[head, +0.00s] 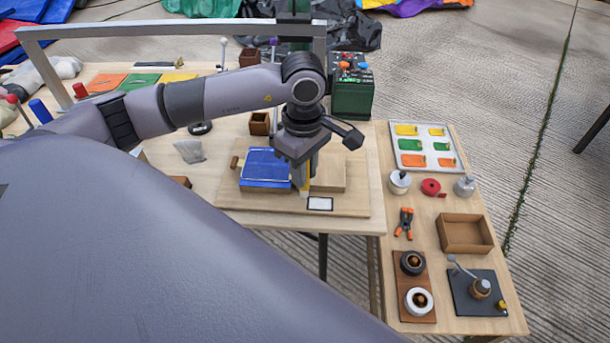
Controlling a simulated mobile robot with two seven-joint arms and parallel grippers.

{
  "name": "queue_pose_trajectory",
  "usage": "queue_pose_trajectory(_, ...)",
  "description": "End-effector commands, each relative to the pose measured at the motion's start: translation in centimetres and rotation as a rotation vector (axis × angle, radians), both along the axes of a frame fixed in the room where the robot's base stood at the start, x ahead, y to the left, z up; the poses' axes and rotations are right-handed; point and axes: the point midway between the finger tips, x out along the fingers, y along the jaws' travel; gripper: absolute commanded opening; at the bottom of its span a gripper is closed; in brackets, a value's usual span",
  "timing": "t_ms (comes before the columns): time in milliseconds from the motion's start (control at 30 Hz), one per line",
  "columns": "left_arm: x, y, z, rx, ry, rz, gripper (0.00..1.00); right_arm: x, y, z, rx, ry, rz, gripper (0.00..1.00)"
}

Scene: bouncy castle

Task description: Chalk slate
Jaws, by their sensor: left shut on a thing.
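My left gripper (303,184) reaches down over the wooden work board (240,201) and is shut on a slim yellow stick-like thing (306,181), largely hidden by the fingers. Just right of and below its tip lies a small white rectangle with a dark border (320,203), flat on the board. I cannot tell whether the tip touches the board. A folded blue piece (265,168) lies left of the gripper, and a plain wooden block (331,178) is to its right. My right gripper is out of view.
A right-hand side table (440,190) holds a tray of coloured swatches (425,130), orange-handled pliers (404,222), an open wooden box (465,233) and round parts. A green box with knobs (351,95) stands behind the board. A grey metal frame (170,29) spans the back.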

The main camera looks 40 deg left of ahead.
Motion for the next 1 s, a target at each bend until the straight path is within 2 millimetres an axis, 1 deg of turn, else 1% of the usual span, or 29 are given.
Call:
queue_pose_trajectory(33,0.0,0.1,0.6,0.0,0.003,0.001,0.0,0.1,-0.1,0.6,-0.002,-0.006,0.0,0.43)
queue_pose_trajectory(267,0.1,0.3,2.7,0.0,0.004,0.007,0.0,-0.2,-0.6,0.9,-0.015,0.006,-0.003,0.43)
queue_pose_trajectory(600,0.2,0.7,5.5,-0.001,0.004,0.016,0.0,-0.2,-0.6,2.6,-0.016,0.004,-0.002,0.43)
queue_pose_trajectory(700,0.2,0.7,5.8,-0.001,0.004,0.017,0.0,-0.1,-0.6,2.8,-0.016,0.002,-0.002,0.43)
queue_pose_trajectory(1000,0.2,0.7,5.8,0.0,0.004,0.017,0.0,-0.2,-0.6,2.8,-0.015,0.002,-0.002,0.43)
